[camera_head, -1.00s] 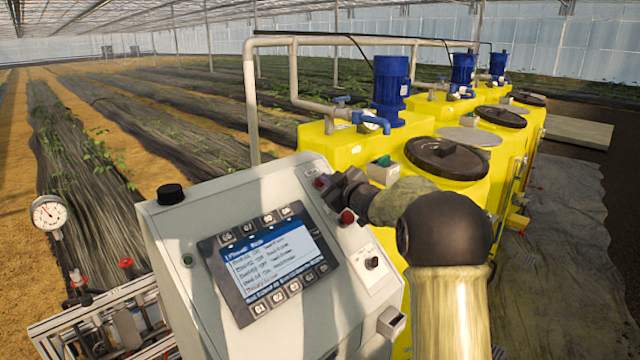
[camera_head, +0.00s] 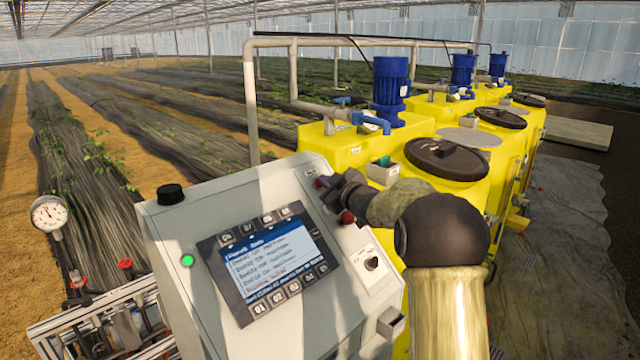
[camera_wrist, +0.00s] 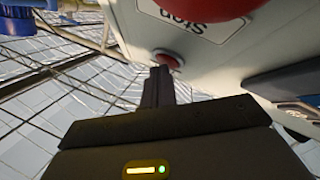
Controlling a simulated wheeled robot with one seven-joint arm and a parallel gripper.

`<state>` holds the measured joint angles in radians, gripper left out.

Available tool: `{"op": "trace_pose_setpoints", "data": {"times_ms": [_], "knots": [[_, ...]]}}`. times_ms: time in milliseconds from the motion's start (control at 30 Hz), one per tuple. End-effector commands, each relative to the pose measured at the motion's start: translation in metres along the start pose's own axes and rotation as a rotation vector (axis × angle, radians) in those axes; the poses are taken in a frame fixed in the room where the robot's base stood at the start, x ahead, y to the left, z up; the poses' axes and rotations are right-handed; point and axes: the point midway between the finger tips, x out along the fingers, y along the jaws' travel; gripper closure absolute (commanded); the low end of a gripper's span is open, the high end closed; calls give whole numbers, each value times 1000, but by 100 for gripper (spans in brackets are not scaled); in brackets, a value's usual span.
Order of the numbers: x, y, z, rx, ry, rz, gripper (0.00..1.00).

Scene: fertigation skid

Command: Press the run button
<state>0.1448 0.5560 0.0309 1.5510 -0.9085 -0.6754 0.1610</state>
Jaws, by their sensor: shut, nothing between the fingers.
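A grey control cabinet (camera_head: 185,225) with a sloped face carries the controls. A small red button (camera_head: 320,183) sits near the face's upper right edge; it also shows in the wrist view (camera_wrist: 167,60). Its label is not readable, so I cannot tell whether it is the run button. My gripper (camera_head: 328,185) is shut and empty, its fingertips (camera_wrist: 160,70) right at this button, touching or nearly so. A larger red button (camera_head: 347,217) is below it, with a "Stop" label (camera_wrist: 190,12) in the wrist view. A green lamp (camera_head: 188,261) is lit on the left.
A screen (camera_head: 270,258) with keys fills the middle of the face. A black knob (camera_head: 171,194) is on top, and a rotary switch (camera_head: 371,263) is at the right. Yellow tanks (camera_head: 450,200) with blue pumps stand close behind my arm.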

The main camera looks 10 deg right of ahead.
Motion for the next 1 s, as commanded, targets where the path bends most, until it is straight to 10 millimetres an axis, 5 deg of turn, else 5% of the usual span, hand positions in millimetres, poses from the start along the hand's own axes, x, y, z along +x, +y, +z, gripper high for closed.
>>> {"op": "trace_pose_setpoints", "data": {"times_ms": [1000], "knots": [[-10, 7, -7, 1, -1, -1, 100]]}}
